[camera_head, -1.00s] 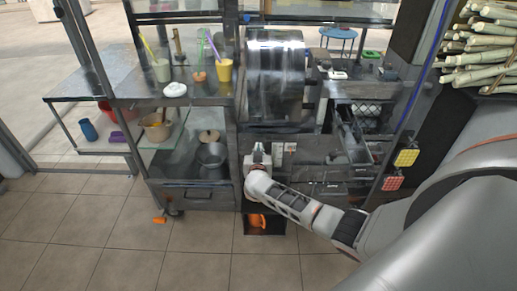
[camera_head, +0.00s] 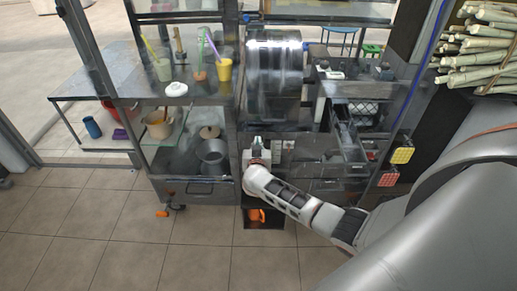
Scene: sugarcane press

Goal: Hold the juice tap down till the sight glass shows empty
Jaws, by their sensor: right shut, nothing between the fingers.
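The sugarcane press, with its large shiny metal drum (camera_head: 274,80), stands in the middle of the stall. My right gripper (camera_head: 258,143) is at the front of the press below the drum, shut, with nothing seen between its fingers. The juice tap and the sight glass cannot be made out; the tap may be hidden by the gripper, and I cannot tell if they touch. An orange jug (camera_head: 256,215) sits in a dark low recess under my right wrist. My left gripper is not in view.
A glass with yellow drink (camera_head: 225,69) and other cups with straws stand on the left counter. A pot (camera_head: 211,151) is on the shelf below. A bundle of cane (camera_head: 485,45) lies at the upper right. The tiled floor (camera_head: 120,240) in front is largely clear.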

